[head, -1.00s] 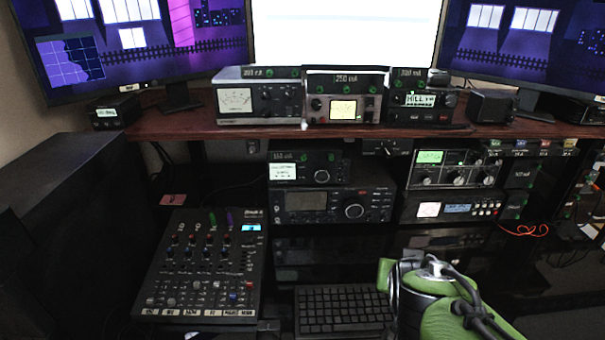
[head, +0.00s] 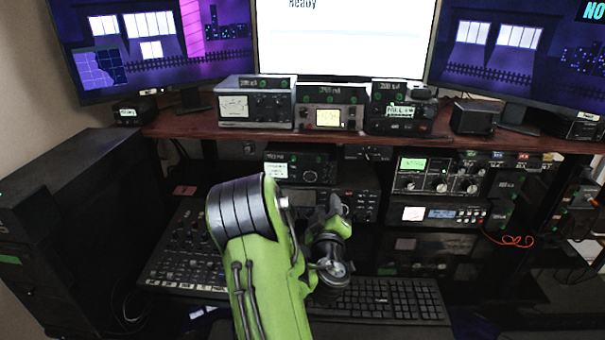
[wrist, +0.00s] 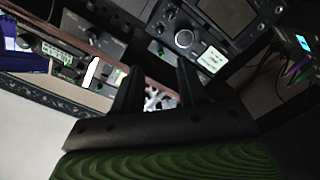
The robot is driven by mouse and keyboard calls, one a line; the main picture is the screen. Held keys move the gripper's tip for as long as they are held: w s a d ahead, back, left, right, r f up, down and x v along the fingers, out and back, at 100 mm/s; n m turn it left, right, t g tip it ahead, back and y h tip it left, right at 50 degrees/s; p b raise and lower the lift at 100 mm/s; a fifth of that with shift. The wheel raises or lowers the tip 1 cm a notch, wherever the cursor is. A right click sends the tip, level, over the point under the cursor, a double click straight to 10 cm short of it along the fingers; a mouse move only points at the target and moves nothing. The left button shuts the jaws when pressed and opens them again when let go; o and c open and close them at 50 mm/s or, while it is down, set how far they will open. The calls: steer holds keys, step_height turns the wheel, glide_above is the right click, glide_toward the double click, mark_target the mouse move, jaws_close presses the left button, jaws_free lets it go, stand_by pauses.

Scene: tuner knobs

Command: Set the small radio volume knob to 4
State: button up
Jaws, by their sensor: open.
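A small black radio (head: 325,161) with a lit pale display and a round knob (head: 310,176) sits under the wooden shelf, on top of a larger radio. In the wrist view the small radio's lit display (wrist: 211,60) and round knob (wrist: 184,38) show tilted, beyond the fingers. I cannot read its knob markings or setting. My gripper (wrist: 159,68) is open and empty, its two dark fingers apart and not visibly touching any knob. In the head view my gripper (head: 335,203) is in front of the larger radio, partly hidden by my own wrist.
The larger radio (head: 367,207) is partly hidden by my arm. Several devices stand on the wooden shelf (head: 200,131) above. A mixer (head: 175,262) and keyboard (head: 395,300) lie below. More equipment (head: 440,178) is at right, near a red cable (head: 512,241).

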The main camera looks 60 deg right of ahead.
mark_target(328, 170)
steer(key=p+x, duration=0.4)
steer(key=p, duration=0.1)
steer(key=p+x, duration=1)
steer(key=shift+d+r, duration=0.2)
steer(key=shift+r, duration=0.05)
steer(key=shift+w+d+f, duration=0.2)
steer(key=shift+w+d, duration=0.1)
steer(key=shift+d, duration=0.3)
jaws_close()
